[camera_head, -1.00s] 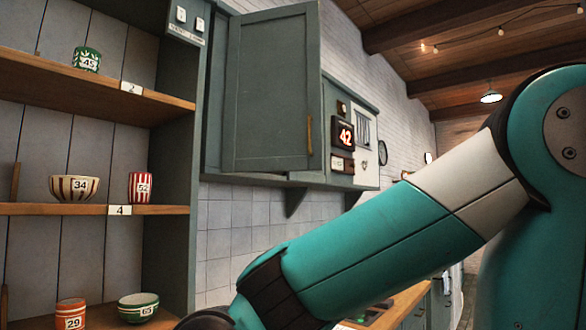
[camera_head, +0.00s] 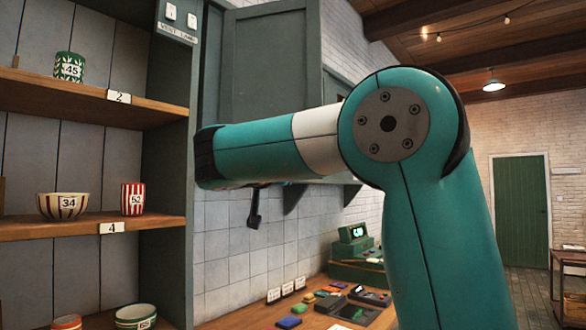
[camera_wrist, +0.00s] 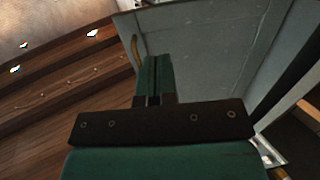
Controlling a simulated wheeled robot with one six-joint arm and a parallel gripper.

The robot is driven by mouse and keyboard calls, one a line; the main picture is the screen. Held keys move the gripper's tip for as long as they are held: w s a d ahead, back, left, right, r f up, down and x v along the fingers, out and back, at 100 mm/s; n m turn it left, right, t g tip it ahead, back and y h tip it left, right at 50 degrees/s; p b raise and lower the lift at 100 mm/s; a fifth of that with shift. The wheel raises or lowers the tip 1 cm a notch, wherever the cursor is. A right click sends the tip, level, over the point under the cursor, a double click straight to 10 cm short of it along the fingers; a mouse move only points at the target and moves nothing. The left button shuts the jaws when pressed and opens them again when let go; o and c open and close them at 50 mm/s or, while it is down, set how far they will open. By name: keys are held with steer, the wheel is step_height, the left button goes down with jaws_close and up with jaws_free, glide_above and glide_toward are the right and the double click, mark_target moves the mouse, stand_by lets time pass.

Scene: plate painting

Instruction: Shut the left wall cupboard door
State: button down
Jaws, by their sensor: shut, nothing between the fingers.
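The grey-green wall cupboard door (camera_head: 268,75) stands open, swung out from the cupboard, in the head view. My arm crosses in front of its lower part and hides its handle there. In the wrist view the door's grey panel (camera_wrist: 205,45) fills the upper right, with its brass handle (camera_wrist: 135,50) along the left edge. My gripper (camera_wrist: 153,62) is shut and empty, its fingers pointing at the door near the handle. I cannot tell whether the fingertips touch the panel.
Wooden shelves with a green cup (camera_head: 69,67), a striped bowl (camera_head: 63,206) and a striped cup (camera_head: 133,199) stand at left, close to my arm's end. A counter (camera_head: 250,318) with a green till (camera_head: 358,262) lies below. A green room door (camera_head: 520,210) is far right.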

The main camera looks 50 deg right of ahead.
steer(key=s+p+x, duration=0.1)
steer(key=p+x, duration=0.6)
steer(key=x, duration=0.7)
steer(key=shift+d+r+m+g+h+p, duration=0.3)
steer(key=shift+d+r+g+p, duration=0.1)
steer(key=shift+r, duration=0.15)
